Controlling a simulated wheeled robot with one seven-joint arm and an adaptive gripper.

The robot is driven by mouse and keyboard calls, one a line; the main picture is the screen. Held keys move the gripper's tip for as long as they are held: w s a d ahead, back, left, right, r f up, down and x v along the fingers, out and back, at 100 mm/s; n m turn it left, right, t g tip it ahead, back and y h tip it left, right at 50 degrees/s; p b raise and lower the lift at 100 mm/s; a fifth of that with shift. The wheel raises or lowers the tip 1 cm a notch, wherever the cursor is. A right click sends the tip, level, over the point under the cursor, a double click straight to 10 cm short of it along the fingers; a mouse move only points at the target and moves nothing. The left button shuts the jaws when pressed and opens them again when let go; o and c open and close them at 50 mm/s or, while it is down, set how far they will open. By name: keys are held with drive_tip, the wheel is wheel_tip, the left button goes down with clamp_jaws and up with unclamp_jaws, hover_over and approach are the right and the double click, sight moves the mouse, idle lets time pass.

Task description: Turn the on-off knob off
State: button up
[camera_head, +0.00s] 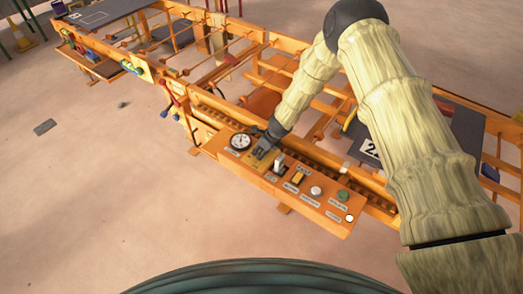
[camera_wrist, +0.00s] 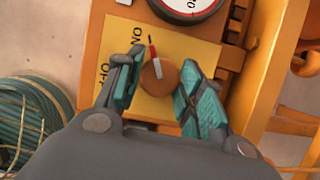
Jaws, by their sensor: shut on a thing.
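The on-off knob (camera_wrist: 158,77) is a round brown-orange knob on a yellow plate (camera_wrist: 193,50), seen in the wrist view. Its pale pointer with a red tip aims up the picture, slightly left, near the "ON" lettering. The "OFF" lettering is at the left and is partly covered by a finger. My gripper (camera_wrist: 160,88) has its teal-padded fingers on both sides of the knob and is shut on it. In the head view my gripper (camera_head: 262,146) is at the left part of the orange control panel (camera_head: 335,222) and hides the knob.
A round white gauge (camera_head: 240,141) sits just left of my gripper. To the right along the panel are a white-topped lever (camera_head: 279,161), a yellow switch (camera_head: 298,177), a white button (camera_head: 316,191) and a green button (camera_head: 343,196). Orange rails run behind; open floor lies in front.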

drive_tip(key=n+b, duration=0.1)
drive_tip(key=n+g+b, duration=0.1)
drive_tip(key=n, duration=0.1)
drive_tip(key=shift+w+d+f+n+y, duration=0.1)
drive_tip(key=shift+w+n+y, duration=0.05)
drive_tip(key=shift+n+y, duration=0.2)
drive_tip(key=n+g+b, duration=0.1)
drive_tip(key=n+b, duration=0.2)
drive_tip(key=shift+w+n+g, duration=0.1)
drive_tip(key=shift+n+g, duration=0.15)
drive_tip(key=shift+g, duration=0.05)
drive_tip(key=n+b, duration=0.1)
drive_tip(key=n, duration=0.1)
drive_tip(key=n+g+b, duration=0.1)
drive_tip(key=n+b, duration=0.1)
drive_tip(key=shift+w+g, duration=0.1)
drive_tip(key=shift+g, duration=0.2)
drive_tip(key=shift+n+g+b, duration=0.4)
drive_tip(key=shift+n+b, duration=0.2)
drive_tip(key=shift+n, duration=0.7)
drive_tip(key=shift+r, duration=0.2)
drive_tip(key=o, duration=1)
drive_tip(key=v, duration=1.2)
